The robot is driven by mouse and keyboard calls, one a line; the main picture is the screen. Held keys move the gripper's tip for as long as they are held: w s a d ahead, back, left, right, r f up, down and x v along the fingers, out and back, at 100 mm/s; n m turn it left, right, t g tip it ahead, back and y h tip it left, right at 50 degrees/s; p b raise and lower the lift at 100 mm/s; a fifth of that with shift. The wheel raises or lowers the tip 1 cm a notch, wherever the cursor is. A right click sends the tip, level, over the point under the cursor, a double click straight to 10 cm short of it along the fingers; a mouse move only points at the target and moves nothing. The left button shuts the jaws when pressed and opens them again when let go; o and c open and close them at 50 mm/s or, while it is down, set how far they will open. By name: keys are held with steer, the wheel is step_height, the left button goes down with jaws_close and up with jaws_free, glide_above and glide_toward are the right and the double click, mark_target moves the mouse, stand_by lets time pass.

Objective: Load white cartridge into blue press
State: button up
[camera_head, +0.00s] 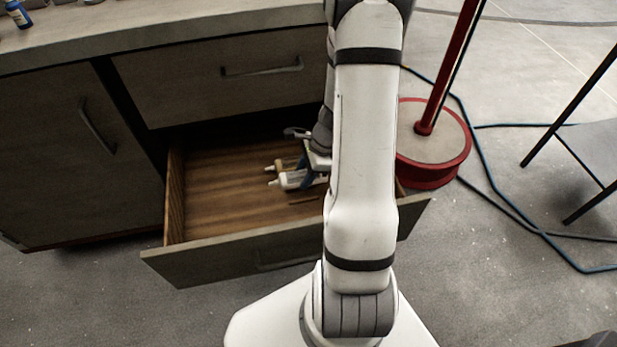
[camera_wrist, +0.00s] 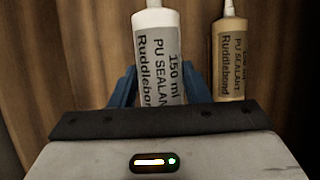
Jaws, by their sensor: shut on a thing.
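The white cartridge (camera_head: 290,181) lies in the open drawer, its nozzle pointing left in the head view. In the wrist view the white cartridge (camera_wrist: 158,45) reads "150 ml PU SEALANT Ruddlebond". My gripper (camera_head: 308,177) reaches down into the drawer and is shut on the white cartridge; its blue fingers (camera_wrist: 160,88) stand on either side of the body. My arm hides part of the cartridge in the head view. I cannot make out a blue press in either view.
A tan cartridge (camera_wrist: 230,60) lies beside the white one, close but apart. The drawer (camera_head: 215,200) is pulled out under a counter (camera_head: 150,25); its left part is bare. A red-rimmed stand base (camera_head: 430,180) and a blue cable (camera_head: 475,150) are on the floor at right.

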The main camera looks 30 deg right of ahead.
mark_target(299, 173)
step_height(299, 173, up, 4)
steer(key=shift+r+p, duration=0.15)
steer(key=shift+p, duration=0.55)
step_height(299, 173, up, 4)
steer(key=p, duration=0.3)
steer(key=shift+r+p, duration=0.15)
steer(key=shift+p, duration=0.25)
